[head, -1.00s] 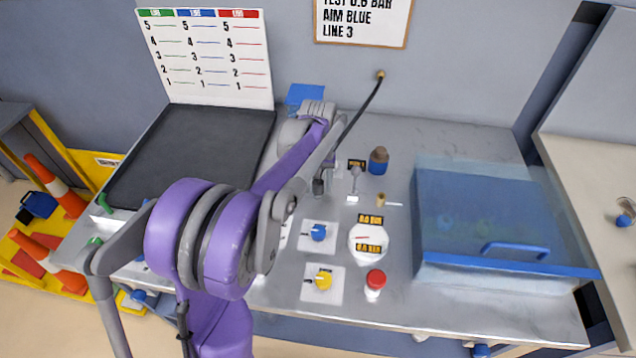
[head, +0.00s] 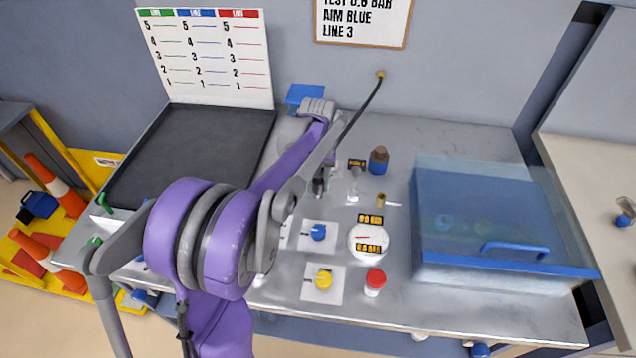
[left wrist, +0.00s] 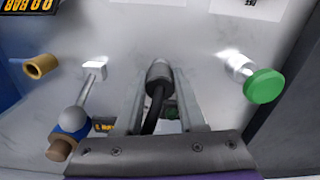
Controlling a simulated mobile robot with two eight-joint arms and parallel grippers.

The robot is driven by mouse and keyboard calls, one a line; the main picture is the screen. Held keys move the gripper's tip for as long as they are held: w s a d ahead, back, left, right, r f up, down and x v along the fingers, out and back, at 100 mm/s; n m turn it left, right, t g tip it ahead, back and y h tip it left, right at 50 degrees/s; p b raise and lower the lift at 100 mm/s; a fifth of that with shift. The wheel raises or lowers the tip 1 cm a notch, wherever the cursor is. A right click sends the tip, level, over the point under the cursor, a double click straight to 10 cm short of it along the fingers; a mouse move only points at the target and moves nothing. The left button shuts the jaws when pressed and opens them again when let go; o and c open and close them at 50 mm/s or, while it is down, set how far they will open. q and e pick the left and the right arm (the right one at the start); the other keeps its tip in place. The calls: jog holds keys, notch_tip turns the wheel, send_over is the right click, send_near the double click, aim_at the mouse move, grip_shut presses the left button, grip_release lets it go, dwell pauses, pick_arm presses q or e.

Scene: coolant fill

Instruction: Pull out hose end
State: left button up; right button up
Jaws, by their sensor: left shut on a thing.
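My left gripper (head: 319,187) is low over the bench, left of the small lever. In the left wrist view its two fingers (left wrist: 160,98) are shut on the grey hose end (left wrist: 158,76). The black hose (head: 362,105) runs from a fitting on the back wall down behind my arm. Its part near the hose end (left wrist: 153,118) shows between the fingers. My wrist hides the hose end in the head view. I cannot tell whether the hose end is still seated in anything. My right gripper is not in view.
A small lever (head: 353,183), a blue-and-brown knob (head: 378,161) and a brass fitting (head: 381,200) stand just right of the gripper. In the wrist view a green knob (left wrist: 263,86) stands on the other side. A blue clear-sided box (head: 480,215) fills the bench's right.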

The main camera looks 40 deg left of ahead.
aim_at(318, 181)
pick_arm(q)
jog(key=shift+r, duration=0.25)
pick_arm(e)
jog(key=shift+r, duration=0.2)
pick_arm(q)
jog(key=shift+r+p, duration=1.25)
jog(key=shift+r, duration=1.15)
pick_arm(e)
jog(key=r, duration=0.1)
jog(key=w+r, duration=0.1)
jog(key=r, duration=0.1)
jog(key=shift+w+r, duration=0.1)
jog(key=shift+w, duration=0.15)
